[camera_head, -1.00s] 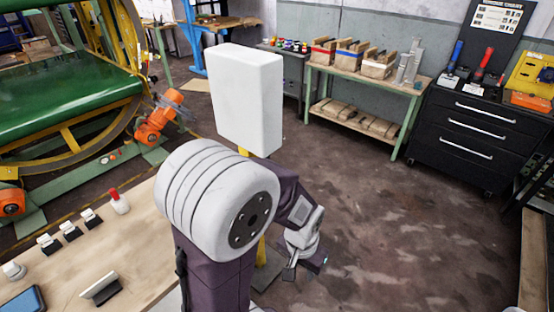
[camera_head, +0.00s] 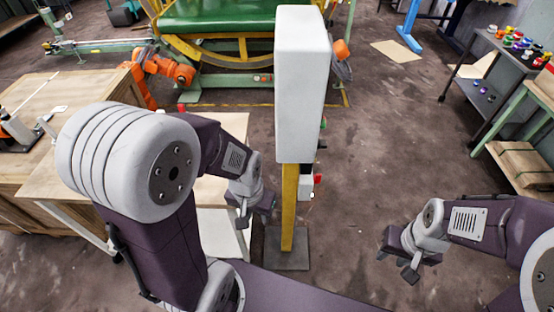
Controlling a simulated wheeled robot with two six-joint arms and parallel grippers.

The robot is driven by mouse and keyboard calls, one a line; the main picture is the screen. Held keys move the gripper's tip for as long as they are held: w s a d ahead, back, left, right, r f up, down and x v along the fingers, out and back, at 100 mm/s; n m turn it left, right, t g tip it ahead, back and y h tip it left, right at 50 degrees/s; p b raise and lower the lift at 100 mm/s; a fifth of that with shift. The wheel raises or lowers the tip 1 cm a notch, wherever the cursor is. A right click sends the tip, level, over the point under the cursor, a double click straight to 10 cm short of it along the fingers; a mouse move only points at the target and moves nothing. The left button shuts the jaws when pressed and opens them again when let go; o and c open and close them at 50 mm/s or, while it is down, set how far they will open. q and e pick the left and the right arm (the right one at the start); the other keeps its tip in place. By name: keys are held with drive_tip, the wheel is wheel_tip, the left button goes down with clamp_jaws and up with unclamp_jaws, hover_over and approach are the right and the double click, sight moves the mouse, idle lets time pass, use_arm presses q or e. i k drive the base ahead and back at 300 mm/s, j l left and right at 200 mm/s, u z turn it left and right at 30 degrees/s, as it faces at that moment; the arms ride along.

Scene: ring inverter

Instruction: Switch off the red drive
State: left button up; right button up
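A tall white box (camera_head: 301,85) stands on a yellow post (camera_head: 290,210) ahead of me. I see its plain side or back; any switches on its other face are hidden. A small white part with a red piece (camera_head: 318,179) peeks out at the post's right side, too small to identify. No part is clearly recognisable as the red drive's switch. My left gripper (camera_head: 256,213) is just left of the post, fingers apart and empty. My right gripper (camera_head: 398,262) is right of the post over the floor, fingers apart and empty.
A wooden table (camera_head: 60,185) is on the left. Shelving (camera_head: 525,155) and a grey cart (camera_head: 497,75) are at the right. The floor right of the post is clear.

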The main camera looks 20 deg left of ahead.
sight(317, 177)
drive_tip(key=i+l+u, duration=0.25)
drive_tip(key=l+u, duration=0.3)
drive_tip(key=i+l+u, duration=0.1)
drive_tip(key=l+u, duration=0.15)
drive_tip(key=l, duration=0.15)
drive_tip(key=l+u, duration=0.3)
drive_tip(key=l+z, duration=0.35)
drive_tip(key=l, duration=0.95)
